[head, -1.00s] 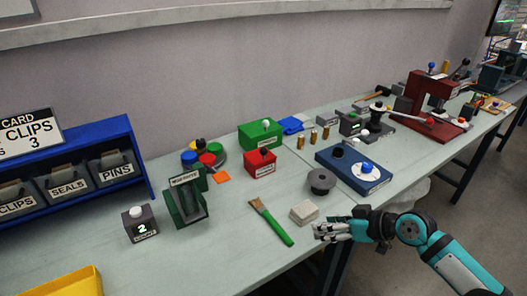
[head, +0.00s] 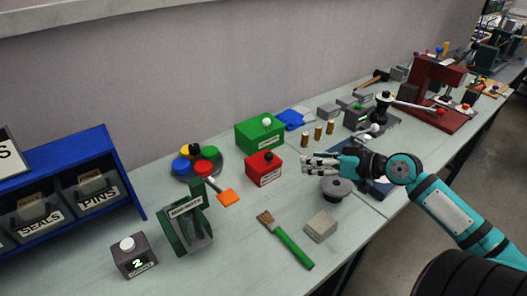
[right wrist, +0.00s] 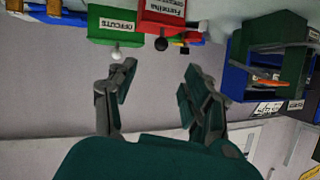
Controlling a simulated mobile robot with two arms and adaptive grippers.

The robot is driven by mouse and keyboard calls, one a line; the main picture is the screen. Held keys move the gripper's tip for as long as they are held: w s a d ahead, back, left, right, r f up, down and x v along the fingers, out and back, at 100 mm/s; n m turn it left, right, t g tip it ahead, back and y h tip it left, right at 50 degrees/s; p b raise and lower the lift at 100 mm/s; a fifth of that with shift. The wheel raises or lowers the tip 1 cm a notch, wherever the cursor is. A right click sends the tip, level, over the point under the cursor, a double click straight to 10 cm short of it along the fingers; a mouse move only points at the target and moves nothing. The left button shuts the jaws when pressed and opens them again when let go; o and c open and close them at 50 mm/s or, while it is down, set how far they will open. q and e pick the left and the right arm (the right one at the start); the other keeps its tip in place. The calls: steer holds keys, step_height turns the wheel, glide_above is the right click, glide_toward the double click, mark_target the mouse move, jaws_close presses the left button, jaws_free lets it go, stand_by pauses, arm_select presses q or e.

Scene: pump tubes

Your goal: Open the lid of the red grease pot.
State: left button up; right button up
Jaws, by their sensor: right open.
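The red pot (head: 264,172) is a small red box with a black knob (head: 268,156) on top and a white label on its front. Its lid looks closed. It stands in front of the green box. My right gripper (head: 305,164) is open and empty, a little to the right of the red pot and apart from it. In the right wrist view the picture is upside down; the red pot (right wrist: 160,12) and its black knob (right wrist: 161,44) show at the top, beyond the open fingers of the right gripper (right wrist: 158,88). My left gripper is not in view.
A green box (head: 259,136) with a white knob stands just behind the red pot. An orange scraper (head: 229,198) lies to its left and brass cylinders (head: 317,133) stand to the right. A grey spool (head: 337,188) sits below my right gripper.

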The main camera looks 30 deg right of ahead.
glide_toward(272, 155)
steer(key=p+x, duration=0.1)
steer(key=x, duration=0.5)
steer(key=shift+f+p, duration=0.1)
steer(key=shift+p, duration=0.3)
steer(key=x, duration=0.4)
steer(key=shift+f, duration=0.1)
steer(key=shift+w+a+f+p, duration=0.15)
steer(key=shift+w+p, duration=0.15)
steer(key=shift+w+a+f, duration=0.15)
steer(key=c, duration=1)
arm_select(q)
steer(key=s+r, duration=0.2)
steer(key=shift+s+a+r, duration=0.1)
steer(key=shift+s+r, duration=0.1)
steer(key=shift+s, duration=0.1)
arm_select(e)
jaws_close()
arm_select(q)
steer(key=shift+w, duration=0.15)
arm_select(e)
steer(key=shift+w, duration=0.15)
